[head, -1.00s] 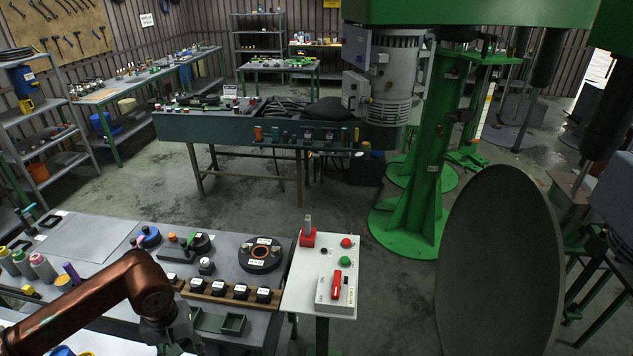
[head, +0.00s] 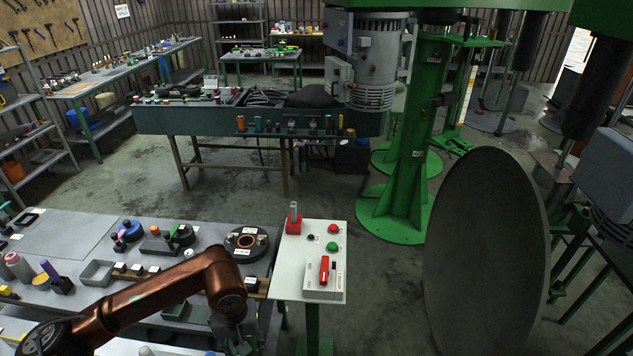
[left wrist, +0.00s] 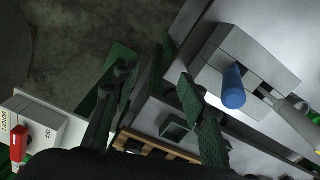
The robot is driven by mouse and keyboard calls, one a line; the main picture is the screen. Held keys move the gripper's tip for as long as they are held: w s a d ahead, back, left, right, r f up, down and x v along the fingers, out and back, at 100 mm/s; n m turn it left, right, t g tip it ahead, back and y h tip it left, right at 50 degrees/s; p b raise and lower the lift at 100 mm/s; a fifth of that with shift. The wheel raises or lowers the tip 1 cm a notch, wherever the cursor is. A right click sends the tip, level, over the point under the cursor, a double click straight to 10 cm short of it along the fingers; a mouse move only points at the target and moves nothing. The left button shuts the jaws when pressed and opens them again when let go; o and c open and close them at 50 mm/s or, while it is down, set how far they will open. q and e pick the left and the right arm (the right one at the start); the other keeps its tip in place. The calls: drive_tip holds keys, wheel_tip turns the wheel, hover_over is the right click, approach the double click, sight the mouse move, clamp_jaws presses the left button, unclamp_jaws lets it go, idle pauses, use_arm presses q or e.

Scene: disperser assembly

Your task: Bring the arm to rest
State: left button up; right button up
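My left arm (head: 170,292) is copper coloured and reaches across the workbench from the lower left in the head view. My left gripper (head: 240,338) hangs at the bottom edge of that view, below the white switch panel (head: 293,262) and left of its post. In the left wrist view the two dark fingers of my left gripper (left wrist: 155,125) stand apart with nothing between them. The panel shows there too, at the lower left, with its red switch (left wrist: 17,143). My right arm and gripper are not in view.
The workbench (head: 75,235) carries a black round fixture (head: 246,243), several small blocks and a grey tray (head: 97,273). A blue cylinder (left wrist: 233,88) rises from a grey block in the left wrist view. A large dark disc (head: 487,250) and a green column (head: 405,150) stand right.

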use_arm(q)
drive_tip(key=d+f+m+b, duration=0.1)
drive_tip(key=d+f, duration=0.2)
drive_tip(key=d, duration=0.6)
drive_tip(key=shift+s+d+f+m+b, duration=0.2)
drive_tip(key=shift+f+m+b, duration=0.1)
drive_tip(key=shift+m, duration=0.1)
